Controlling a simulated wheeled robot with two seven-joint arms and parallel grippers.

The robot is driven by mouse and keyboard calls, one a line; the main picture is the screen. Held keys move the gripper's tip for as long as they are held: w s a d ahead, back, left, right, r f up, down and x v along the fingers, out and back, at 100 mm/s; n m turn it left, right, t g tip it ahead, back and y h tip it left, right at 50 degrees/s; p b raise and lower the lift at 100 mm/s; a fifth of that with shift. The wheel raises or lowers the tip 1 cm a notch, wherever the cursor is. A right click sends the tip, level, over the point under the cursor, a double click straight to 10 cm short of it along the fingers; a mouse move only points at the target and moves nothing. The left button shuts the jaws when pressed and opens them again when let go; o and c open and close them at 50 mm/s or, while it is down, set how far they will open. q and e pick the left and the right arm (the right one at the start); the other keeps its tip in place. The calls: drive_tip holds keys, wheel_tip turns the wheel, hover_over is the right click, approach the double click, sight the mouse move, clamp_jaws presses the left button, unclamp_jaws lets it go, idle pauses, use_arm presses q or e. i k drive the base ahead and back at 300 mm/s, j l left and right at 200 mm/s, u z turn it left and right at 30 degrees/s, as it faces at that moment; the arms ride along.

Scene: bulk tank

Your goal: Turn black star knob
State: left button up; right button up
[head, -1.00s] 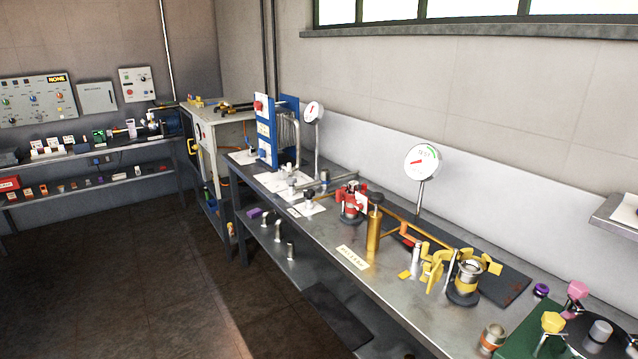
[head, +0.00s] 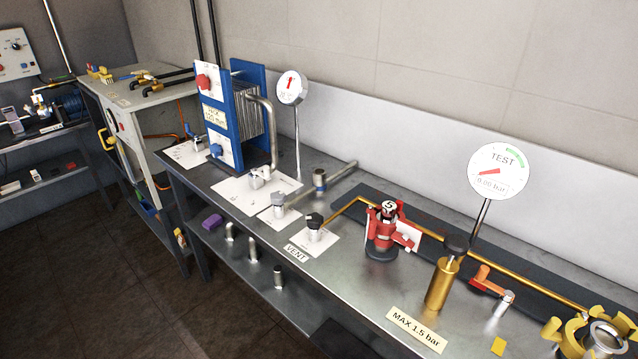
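A small black knob (head: 314,221) sits on a short metal valve on a white plate beside the VENT label (head: 297,253), near the middle of the bench. It looks lobed, but it is too small to tell its shape surely. A second black knob (head: 457,243) tops the upright brass cylinder (head: 441,284) further right; it looks rounder. Neither of my grippers shows in the head view, and nothing touches either knob.
The steel bench (head: 345,285) runs diagonally. A red clamp fitting (head: 385,232), a brass pipe (head: 510,276), an orange-handled valve (head: 487,281) and a TEST gauge (head: 498,171) stand near the knobs. A blue plate unit (head: 224,118) stands behind left. The bench's front strip is mostly clear.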

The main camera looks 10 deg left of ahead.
sight(314, 221)
drive_tip(key=i+j+z, duration=0.1)
drive_tip(key=j, duration=0.25)
drive_tip(key=i+j+z, duration=0.25)
drive_tip(key=i+j, duration=0.15)
drive_tip(key=j, duration=0.3)
drive_tip(key=i+j+z, duration=0.15)
drive_tip(key=j, duration=0.2)
